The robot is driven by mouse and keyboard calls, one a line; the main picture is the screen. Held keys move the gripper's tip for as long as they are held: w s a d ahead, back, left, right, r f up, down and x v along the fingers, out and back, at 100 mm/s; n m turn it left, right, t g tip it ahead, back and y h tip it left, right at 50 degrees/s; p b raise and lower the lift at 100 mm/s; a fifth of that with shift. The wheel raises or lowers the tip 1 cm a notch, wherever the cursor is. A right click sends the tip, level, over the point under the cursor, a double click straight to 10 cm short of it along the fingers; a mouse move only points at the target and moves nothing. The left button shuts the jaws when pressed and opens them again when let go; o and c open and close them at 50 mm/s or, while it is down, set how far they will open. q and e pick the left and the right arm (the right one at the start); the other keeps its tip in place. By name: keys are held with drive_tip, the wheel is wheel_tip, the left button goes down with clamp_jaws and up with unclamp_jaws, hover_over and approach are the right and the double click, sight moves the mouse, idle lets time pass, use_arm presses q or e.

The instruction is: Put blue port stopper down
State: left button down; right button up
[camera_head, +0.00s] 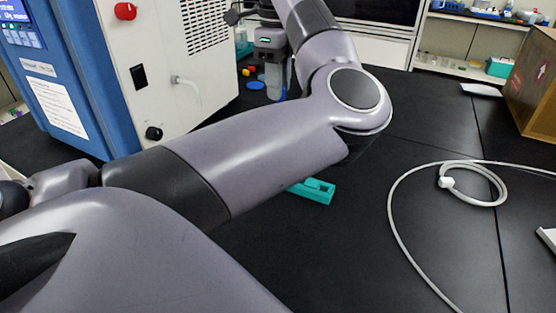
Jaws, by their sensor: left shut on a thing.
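My left gripper (274,92) points down at the back of the black bench, beside the freeze dryer (180,70). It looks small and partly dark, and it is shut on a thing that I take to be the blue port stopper. The grip itself is too small to make out. A small flat blue round piece (256,86) shows just left of the fingertips, at bench level; I cannot tell whether the fingers touch it. My left arm crosses the middle of the view and hides part of the bench. My right gripper is not in view.
Small red and yellow pieces (249,72) lie beside the dryer. A teal block (314,191) sits partly under my arm. A coiled white hose (472,204) lies on the right. A brown box (532,85) stands at the right edge. The bench between is clear.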

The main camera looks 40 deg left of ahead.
use_arm(q)
wheel_tip(320, 180, down, 19)
drive_tip(key=shift+a+r+b, duration=0.1)
drive_tip(key=shift+r+b, duration=0.05)
drive_tip(key=shift+b, duration=0.55)
drive_tip(key=c, duration=0.9)
unclamp_jaws()
wheel_tip(320, 180, up, 11)
drive_tip(key=shift+r, duration=0.55)
